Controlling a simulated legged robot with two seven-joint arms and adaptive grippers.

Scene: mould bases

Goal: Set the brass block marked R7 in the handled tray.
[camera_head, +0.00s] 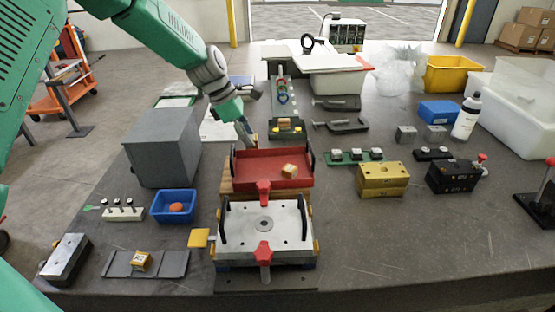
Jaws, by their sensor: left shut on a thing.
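My left gripper (249,139) reaches down at the back left corner of the red handled tray (262,170). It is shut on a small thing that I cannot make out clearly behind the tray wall. The tray has black handles at its left and right sides. A brass block (289,171) lies inside the tray, right of its middle. Another brass block (141,261) sits on a grey channelled plate (172,265) at the front left. The marks on both blocks are too small to read for sure. My right gripper is not in view.
A white mould plate (285,220) with black handles and red clamp knobs stands in front of the tray. A grey box (163,147) and blue bin (174,206) are left. A large brass block (382,180) and black block (455,177) are right. The front right table is clear.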

